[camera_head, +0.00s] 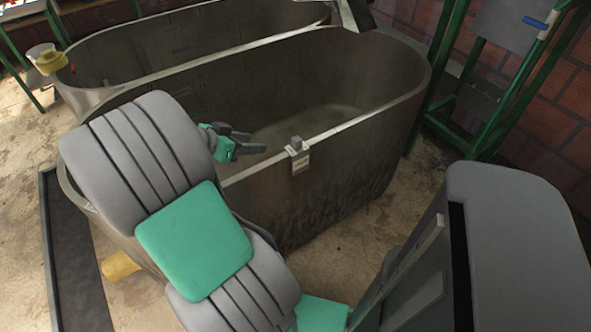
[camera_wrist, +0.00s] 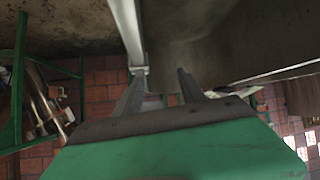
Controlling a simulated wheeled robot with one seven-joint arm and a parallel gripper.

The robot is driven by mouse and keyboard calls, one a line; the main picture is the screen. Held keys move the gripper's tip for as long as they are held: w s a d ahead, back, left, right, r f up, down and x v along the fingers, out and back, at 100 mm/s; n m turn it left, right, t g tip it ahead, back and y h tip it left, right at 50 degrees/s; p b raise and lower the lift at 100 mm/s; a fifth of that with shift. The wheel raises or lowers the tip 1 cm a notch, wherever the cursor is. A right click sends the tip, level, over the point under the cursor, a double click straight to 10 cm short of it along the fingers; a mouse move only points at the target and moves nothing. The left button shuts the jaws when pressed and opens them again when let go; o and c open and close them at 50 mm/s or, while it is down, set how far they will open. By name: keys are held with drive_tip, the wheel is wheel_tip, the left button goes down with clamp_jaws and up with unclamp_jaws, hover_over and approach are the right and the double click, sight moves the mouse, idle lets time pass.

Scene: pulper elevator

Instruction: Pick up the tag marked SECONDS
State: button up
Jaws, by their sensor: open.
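A small pale tag (camera_head: 301,163) hangs on the outer side of the near tank's rim, below a small grey block (camera_head: 296,143) on the rim. Its lettering is too small to read. My gripper (camera_head: 258,142) is over the tank's inside, left of the block and apart from it, fingers pointing toward it. The gripper is open and empty. In the wrist view the two fingers (camera_wrist: 160,75) stand apart, and the block (camera_wrist: 139,70) shows on the rim close to the left fingertip. The tag's face cannot be made out there.
The deep grey tank (camera_head: 350,190) has a raised pale rim (camera_head: 345,127) running beside my gripper. A second tank (camera_head: 180,45) adjoins behind it. A green metal frame (camera_head: 440,70) stands at the right by a brick wall. The tank's inside around the gripper looks clear.

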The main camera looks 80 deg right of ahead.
sight(294, 141)
drive_tip(key=s+d+m+g, duration=0.1)
drive_tip(key=s, duration=0.1)
drive_tip(key=s+m, duration=0.1)
drive_tip(key=s, duration=0.1)
drive_tip(key=s+d+g, duration=0.1)
drive_tip(key=shift+s+d+f+m+g, duration=0.25)
drive_tip(key=shift+s+d+m+g, duration=0.05)
drive_tip(key=shift+s+d+m, duration=0.1)
drive_tip(key=x, duration=0.4)
drive_tip(key=s+x, duration=0.1)
drive_tip(key=x, duration=0.1)
drive_tip(key=shift+r+b, duration=0.2)
drive_tip(key=shift+b, duration=0.1)
drive_tip(key=shift+s+d+f, duration=0.15)
drive_tip(key=shift+s+d, duration=0.05)
drive_tip(key=shift+c, duration=0.5)
clamp_jaws()
